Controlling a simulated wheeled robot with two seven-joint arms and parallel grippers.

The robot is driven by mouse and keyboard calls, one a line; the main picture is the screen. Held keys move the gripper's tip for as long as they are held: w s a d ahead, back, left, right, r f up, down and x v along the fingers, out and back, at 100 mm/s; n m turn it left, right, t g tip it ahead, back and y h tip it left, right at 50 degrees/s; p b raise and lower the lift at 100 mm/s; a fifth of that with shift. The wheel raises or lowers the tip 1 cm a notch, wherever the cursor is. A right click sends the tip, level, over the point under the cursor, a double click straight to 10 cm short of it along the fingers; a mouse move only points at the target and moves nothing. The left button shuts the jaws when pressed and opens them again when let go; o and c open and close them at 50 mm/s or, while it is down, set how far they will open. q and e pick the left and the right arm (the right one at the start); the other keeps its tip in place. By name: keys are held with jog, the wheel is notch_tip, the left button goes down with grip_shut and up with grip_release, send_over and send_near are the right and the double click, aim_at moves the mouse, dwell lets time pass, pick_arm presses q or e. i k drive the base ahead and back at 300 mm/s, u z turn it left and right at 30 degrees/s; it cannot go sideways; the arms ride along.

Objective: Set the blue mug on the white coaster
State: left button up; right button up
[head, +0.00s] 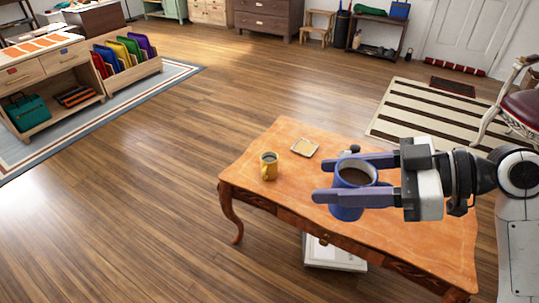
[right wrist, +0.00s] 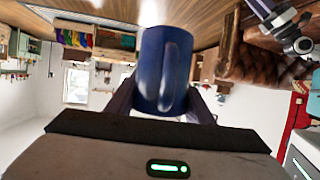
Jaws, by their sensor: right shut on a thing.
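The blue mug (head: 347,212) is upright, with a dark drink inside. My right gripper (head: 338,178) is shut on it, one finger on each side, over the front part of the wooden table. It seems raised above the tabletop, but the gap is hard to judge. In the right wrist view the blue mug (right wrist: 165,75) has its handle towards the camera. The pale square coaster (head: 304,148) lies bare at the table's back left, behind and left of the mug, apart from it. What looks like my left gripper (right wrist: 275,15) shows small in the right wrist view; its fingers are unclear.
A small dark object (head: 350,150) lies just behind the held mug, partly hidden. The wooden table (head: 425,235) is bare at its right. White things lie under it.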

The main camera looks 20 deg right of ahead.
aim_at(304, 150)
jog(key=u, duration=0.4)
jog(key=i, duration=1.55)
jog(key=z, duration=0.9)
